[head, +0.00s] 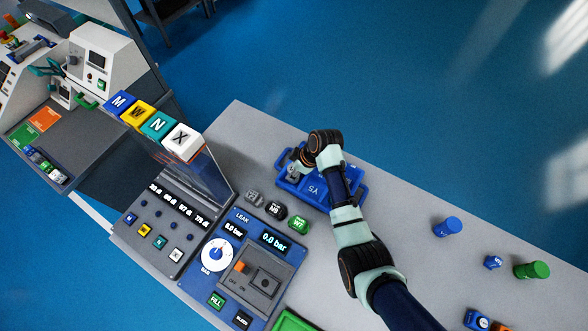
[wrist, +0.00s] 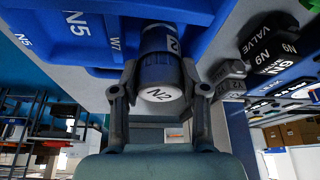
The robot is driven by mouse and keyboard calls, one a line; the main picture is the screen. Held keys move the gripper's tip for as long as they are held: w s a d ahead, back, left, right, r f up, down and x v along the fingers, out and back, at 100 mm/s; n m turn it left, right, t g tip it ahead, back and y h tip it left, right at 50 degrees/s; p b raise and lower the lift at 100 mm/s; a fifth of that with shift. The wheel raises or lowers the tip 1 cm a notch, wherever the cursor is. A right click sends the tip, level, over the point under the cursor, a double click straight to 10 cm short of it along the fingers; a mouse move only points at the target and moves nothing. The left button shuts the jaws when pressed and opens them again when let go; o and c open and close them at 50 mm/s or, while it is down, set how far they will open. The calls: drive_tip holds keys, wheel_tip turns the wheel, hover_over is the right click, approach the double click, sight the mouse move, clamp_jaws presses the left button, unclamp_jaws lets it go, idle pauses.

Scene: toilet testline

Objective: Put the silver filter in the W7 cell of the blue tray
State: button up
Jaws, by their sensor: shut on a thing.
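The blue tray (head: 351,191) lies on the grey bench in the head view, under my arm. Its edge (wrist: 175,12) fills the upper left of the wrist view, with a W7 label (wrist: 116,42) beside N5. My gripper (head: 297,165) is over the tray's left part in the head view.
A grey part (head: 254,197), a black valve (head: 275,210) and a green part (head: 298,225) stand left of the tray, near the leak panel (head: 240,262).

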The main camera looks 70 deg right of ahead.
drive_tip(key=o, duration=1.2)
drive_tip(key=shift+f, duration=0.1)
drive_tip(key=shift+c, duration=0.2)
drive_tip(key=shift+r, duration=0.45)
drive_tip(key=p+v, duration=0.2)
drive_tip(key=v, duration=0.9)
drive_tip(key=shift+s+r+p, duration=0.15)
drive_tip(key=shift+r+p, duration=0.05)
drive_tip(key=shift+p, duration=0.2)
